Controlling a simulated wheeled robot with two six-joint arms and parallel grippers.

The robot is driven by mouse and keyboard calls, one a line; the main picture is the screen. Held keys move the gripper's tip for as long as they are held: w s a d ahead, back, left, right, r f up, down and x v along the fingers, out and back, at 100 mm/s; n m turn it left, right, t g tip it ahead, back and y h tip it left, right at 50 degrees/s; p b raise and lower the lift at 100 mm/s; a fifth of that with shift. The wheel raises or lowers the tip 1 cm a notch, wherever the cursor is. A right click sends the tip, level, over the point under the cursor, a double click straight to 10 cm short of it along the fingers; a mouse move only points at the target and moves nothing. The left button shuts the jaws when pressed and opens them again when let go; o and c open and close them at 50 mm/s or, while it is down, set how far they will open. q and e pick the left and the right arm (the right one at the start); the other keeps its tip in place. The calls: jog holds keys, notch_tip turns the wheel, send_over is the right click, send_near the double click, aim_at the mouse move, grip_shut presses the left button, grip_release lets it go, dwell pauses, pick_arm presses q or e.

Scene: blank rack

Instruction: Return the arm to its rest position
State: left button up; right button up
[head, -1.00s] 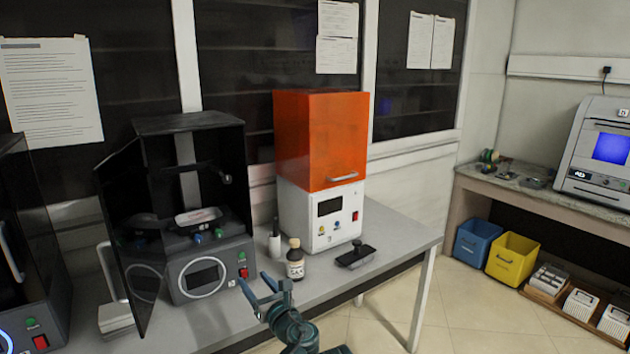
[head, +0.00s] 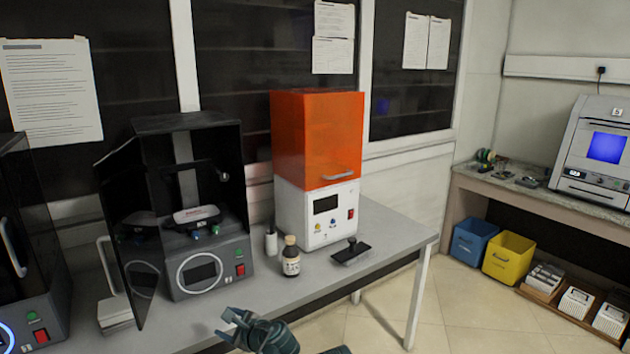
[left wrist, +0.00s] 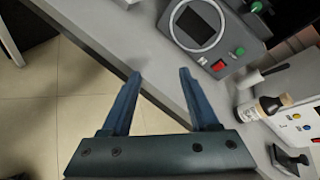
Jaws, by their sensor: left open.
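My left gripper (head: 232,327) is low in the middle of the head view, just off the front edge of the grey table (head: 385,262). Its two blue fingers (left wrist: 158,92) also show in the left wrist view, spread apart with nothing between them. It touches no object. The gripper is below and in front of the black machine with the open door (head: 205,272). My right gripper is not in view.
Floor in front of the table (head: 470,305) is clear.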

pick_arm(q)
jog(key=s+d+f+n+g+h, duration=0.4)
jog(key=s+f+n+g+h, duration=0.45)
jog(key=s+f+n, duration=0.8)
jog(key=s+d+r+m+p, duration=0.1)
jog(key=s+d+r+p, duration=0.2)
jog(key=d+r+p, duration=0.7)
notch_tip(320, 180, up, 4)
jog(key=shift+d+r+g+p, duration=0.2)
jog(key=shift+d+g+p, duration=0.25)
jog(key=shift+d, duration=0.35)
